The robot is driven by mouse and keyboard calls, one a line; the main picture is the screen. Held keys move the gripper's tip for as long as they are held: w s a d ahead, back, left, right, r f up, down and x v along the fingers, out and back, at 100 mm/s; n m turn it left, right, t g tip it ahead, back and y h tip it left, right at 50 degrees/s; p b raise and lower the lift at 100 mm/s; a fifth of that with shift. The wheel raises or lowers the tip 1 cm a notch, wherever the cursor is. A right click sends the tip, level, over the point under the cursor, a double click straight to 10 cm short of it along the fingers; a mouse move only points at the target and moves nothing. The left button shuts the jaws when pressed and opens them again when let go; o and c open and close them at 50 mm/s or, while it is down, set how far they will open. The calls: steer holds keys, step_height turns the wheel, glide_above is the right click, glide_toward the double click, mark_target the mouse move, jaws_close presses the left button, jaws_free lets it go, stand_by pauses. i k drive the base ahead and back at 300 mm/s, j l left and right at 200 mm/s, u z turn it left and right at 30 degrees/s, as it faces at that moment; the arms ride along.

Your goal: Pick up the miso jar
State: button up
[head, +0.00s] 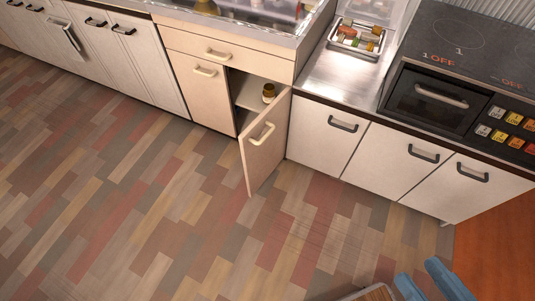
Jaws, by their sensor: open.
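A small brownish jar (269,92) with a dark golden lid stands on a shelf inside the open lower cabinet, in the upper middle of the head view. It is probably the miso jar, but no label can be read. The cabinet door (263,146) stands swung out toward the floor, and its top edge comes close below the jar in the picture.
Closed drawers and cabinets (327,137) flank the open one. A metal tray (358,39) of small items sits on the counter, left of the oven (438,98). Two blue shapes (445,279) at the bottom right edge are unclear. The floor (150,200) is widely clear.

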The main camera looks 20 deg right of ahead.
mark_target(268, 98)
steer(key=i+j, duration=0.1)
steer(key=i, duration=0.15)
steer(key=i+j+z, duration=0.25)
steer(key=i+j, duration=0.2)
steer(key=j, duration=0.15)
steer(key=i+j+z, duration=0.3)
steer(key=j, duration=0.35)
steer(key=i+j+z, duration=0.15)
steer(key=j, duration=0.25)
steer(key=i+j+z, duration=0.1)
steer(key=i+j, duration=0.15)
steer(key=j, duration=0.15)
steer(key=i+j+z, duration=0.15)
steer(key=j, duration=0.4)
steer(key=j+z, duration=0.15)
steer(key=j, duration=0.35)
